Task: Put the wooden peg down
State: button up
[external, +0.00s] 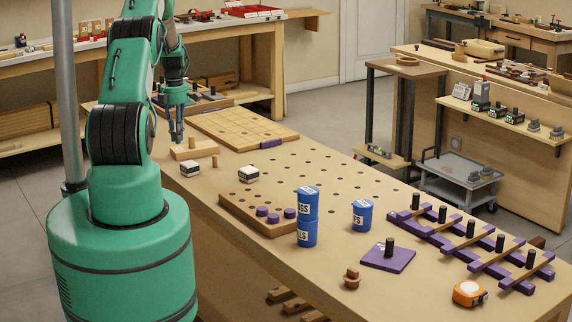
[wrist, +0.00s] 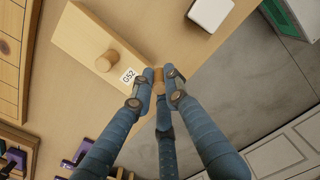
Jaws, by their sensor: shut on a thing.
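In the wrist view a wooden peg (wrist: 159,76) sits between the fingertips of my gripper (wrist: 160,88), which is shut on it. The peg is beside the labelled end of a light wooden block (wrist: 85,35); I cannot tell whether it touches the block or the bench. Another round peg (wrist: 107,61) stands on that block. In the external view my gripper (external: 177,139) points down over the left end of the block (external: 203,150), with the standing peg (external: 191,143) to its right. The held peg cannot be made out there.
The bench (external: 300,180) carries two black-and-white blocks (external: 190,171) (external: 249,174) near the wooden block. A gridded wooden board (external: 235,126) lies behind. Blue cans (external: 307,233) and purple racks (external: 470,240) are farther right.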

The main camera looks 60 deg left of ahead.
send_over(182, 148)
jog(key=shift+a+f, duration=0.15)
jog(key=shift+f, duration=0.15)
jog(key=shift+f, duration=0.1)
dwell(0.4)
jog(key=shift+f, duration=1.7)
jog(key=shift+f, duration=0.15)
jog(key=o, duration=0.7)
notch_tip(182, 148, up, 12)
jog(key=shift+s+r, duration=0.1)
jog(key=shift+r, duration=0.05)
